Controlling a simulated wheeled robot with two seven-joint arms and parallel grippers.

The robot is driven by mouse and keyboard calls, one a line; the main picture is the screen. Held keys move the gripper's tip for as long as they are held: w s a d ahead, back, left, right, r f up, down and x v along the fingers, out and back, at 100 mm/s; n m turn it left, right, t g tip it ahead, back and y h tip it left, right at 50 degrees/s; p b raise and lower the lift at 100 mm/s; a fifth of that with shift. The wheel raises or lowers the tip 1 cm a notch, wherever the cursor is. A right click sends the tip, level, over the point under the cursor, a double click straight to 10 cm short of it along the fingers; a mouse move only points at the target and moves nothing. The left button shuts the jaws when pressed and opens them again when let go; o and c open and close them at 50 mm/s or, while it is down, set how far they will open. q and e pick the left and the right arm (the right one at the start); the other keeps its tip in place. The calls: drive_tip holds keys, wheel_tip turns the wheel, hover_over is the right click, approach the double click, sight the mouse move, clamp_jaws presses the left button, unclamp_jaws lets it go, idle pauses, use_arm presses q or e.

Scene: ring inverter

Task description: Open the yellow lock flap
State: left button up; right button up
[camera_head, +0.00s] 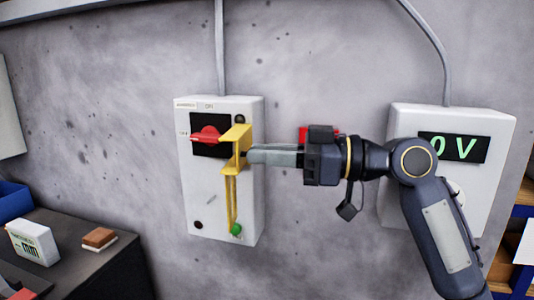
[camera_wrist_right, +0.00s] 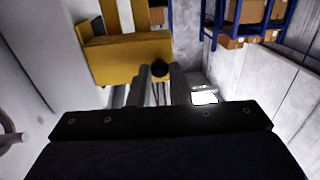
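The yellow lock flap (camera_head: 237,133) stands out from the front right of a white switch box (camera_head: 214,218) on the wall, beside a red rotary switch (camera_head: 205,134) on a black plate. In the right wrist view the flap (camera_wrist_right: 128,60) is a broad yellow plate at upper left. My right gripper (camera_head: 252,154) comes in from the right, its fingertips at the flap's right side. In the wrist view a gap shows between its fingers (camera_wrist_right: 160,84), with a dark round thing at their tips. I cannot tell whether they touch the flap. My left gripper is not in view.
A second white box with a green "0 V" display (camera_head: 452,148) is on the wall at right, partly behind my right arm. A red thing (camera_head: 304,133) shows behind the gripper. A dark bench (camera_head: 97,262) with small boxes stands at lower left. Bare wall lies between.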

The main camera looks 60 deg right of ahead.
drive_tip(key=o, duration=0.4)
drive_tip(key=shift+o, duration=0.2)
drive_tip(key=s+a+r+p, duration=0.1)
drive_tip(key=s+a+r, duration=0.6)
drive_tip(key=a+r, duration=0.5)
drive_tip(key=shift+s+r, duration=0.15)
drive_tip(key=shift+r, duration=0.3)
